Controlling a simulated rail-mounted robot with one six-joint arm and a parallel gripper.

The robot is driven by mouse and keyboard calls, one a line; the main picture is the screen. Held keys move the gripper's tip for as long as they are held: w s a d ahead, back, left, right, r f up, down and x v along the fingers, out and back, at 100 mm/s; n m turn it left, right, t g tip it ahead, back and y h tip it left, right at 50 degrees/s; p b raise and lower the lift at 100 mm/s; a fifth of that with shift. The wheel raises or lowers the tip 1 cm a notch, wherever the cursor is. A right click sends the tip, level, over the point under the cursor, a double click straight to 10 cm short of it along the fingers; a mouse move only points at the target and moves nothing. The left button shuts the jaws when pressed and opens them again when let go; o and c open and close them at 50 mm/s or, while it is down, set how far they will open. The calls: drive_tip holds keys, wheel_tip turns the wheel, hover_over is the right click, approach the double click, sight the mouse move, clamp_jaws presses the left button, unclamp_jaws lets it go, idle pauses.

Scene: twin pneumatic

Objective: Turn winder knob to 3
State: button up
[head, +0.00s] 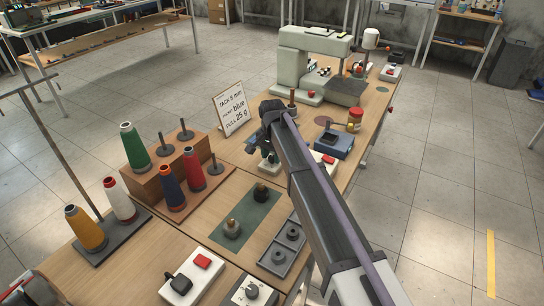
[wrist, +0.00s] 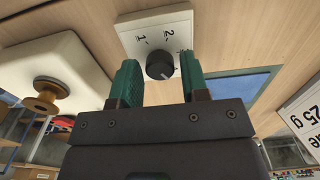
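In the wrist view a round black knob (wrist: 160,65) sits on a white square dial plate (wrist: 150,22). The numerals 1 and 2 show on the plate, and another mark is partly hidden by the right finger. A small light mark shows on the knob, but its setting is unclear. My gripper (wrist: 159,72) is open, with its green fingers on either side of the knob. Narrow gaps seem to show beside it; contact cannot be confirmed. In the head view my gripper (head: 268,128) is over the table's middle, and my arm hides part of that area.
A sign (head: 233,108) stands left of my gripper, and a pale green machine (head: 310,60) stands behind it. Thread cones, including a green one (head: 134,147), stand left. Another numbered dial (head: 252,292) is at the front edge.

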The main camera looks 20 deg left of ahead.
drive_tip(key=c, duration=0.6)
drive_tip(key=shift+c, duration=0.2)
drive_tip(key=shift+n, duration=0.4)
drive_tip(key=n, duration=1.1)
